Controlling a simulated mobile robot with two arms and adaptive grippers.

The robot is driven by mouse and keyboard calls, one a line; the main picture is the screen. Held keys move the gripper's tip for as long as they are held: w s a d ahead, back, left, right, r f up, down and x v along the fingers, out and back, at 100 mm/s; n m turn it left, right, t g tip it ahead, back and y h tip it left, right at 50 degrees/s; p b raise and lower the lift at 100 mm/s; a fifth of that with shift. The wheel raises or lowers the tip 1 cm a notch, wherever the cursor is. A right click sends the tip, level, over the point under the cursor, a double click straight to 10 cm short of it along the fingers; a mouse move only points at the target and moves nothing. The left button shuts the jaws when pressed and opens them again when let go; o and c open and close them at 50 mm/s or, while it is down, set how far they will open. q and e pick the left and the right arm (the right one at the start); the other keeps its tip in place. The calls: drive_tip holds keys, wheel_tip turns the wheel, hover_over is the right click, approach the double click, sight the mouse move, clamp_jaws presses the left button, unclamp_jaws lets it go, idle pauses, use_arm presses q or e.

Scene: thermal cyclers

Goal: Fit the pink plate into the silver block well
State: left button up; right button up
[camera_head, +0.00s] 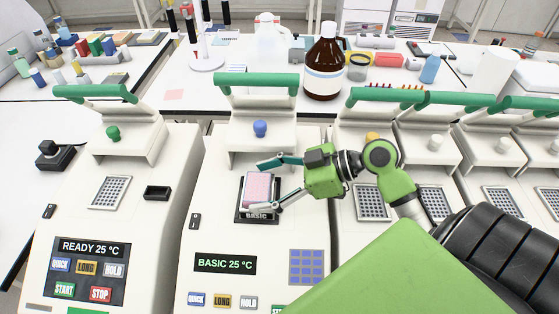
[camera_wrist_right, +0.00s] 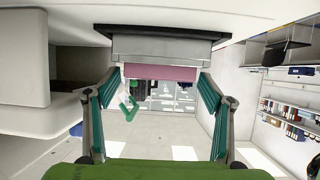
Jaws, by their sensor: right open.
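The pink plate (camera_head: 258,187) sits over the block well of the BASIC cycler (camera_head: 222,222), the second from the left, whose lid is up. In the right wrist view the pink plate (camera_wrist_right: 160,72) lies against the face of the silver block (camera_wrist_right: 162,47), roughly aligned with it. I cannot tell how deep it is seated. My right gripper (camera_head: 267,186) is open, with one finger at the far side of the plate and one at the near side. The right wrist view shows the fingers (camera_wrist_right: 157,79) apart, with small gaps beside the plate. My left gripper is not in view.
The READY cycler (camera_head: 150,180) stands to the left with its lid up. Several more open cyclers stand to the right. The green lid handle (camera_head: 256,80) rises behind the well.

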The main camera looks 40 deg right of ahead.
drive_tip(key=b+v, duration=0.3)
drive_tip(key=v, duration=0.9)
drive_tip(key=shift+b, duration=0.3)
